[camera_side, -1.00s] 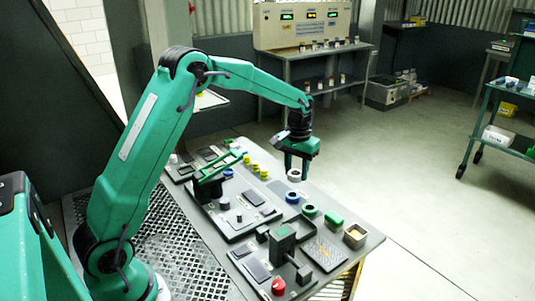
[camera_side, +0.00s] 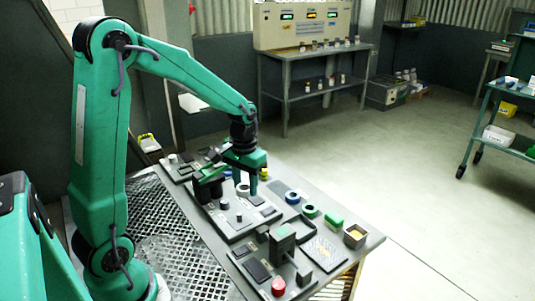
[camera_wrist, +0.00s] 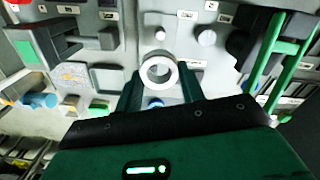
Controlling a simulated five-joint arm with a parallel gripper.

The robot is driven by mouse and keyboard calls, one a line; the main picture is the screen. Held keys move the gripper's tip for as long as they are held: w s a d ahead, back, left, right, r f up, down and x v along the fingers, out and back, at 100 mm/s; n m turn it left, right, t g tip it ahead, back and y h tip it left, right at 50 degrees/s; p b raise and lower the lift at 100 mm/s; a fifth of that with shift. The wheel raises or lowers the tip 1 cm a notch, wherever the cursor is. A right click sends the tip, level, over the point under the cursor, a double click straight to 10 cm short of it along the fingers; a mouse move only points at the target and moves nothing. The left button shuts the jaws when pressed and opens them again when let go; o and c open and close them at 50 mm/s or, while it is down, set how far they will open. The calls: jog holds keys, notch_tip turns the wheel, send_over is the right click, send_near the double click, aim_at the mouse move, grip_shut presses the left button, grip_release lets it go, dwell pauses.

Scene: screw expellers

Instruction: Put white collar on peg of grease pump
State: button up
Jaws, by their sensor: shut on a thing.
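My gripper (camera_side: 252,188) is shut on the white collar (camera_side: 242,190) and holds it above a grey panel (camera_side: 232,232) on the bench. In the wrist view the white collar (camera_wrist: 158,71) is a ring between the green fingertips, with its hole facing the camera. A short upright peg (camera_wrist: 160,33) stands on the panel just beyond the collar, and a wider round knob (camera_wrist: 206,36) stands to its right. In the side view the panel carries a short peg (camera_side: 239,217) and a darker knob (camera_side: 224,204). The collar is apart from both. I cannot tell which part is the grease pump.
A blue ring (camera_side: 292,196), a green ring (camera_side: 310,211) and a green block (camera_side: 333,221) lie on the right side of the bench. A dark block with a green top (camera_side: 283,240) and a red button (camera_side: 278,286) stand near the front. A dark fixture (camera_side: 207,187) is left of my gripper.

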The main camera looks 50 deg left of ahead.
aim_at(240, 213)
jog(key=shift+s+f, duration=0.1)
jog(key=shift+s, duration=1)
jog(key=shift+f, duration=0.15)
jog(key=shift+f, duration=2.25)
jog(key=shift+f, duration=1.8)
dwell(1.2)
jog(key=o, duration=1.5)
jog(key=shift+r, duration=0.2)
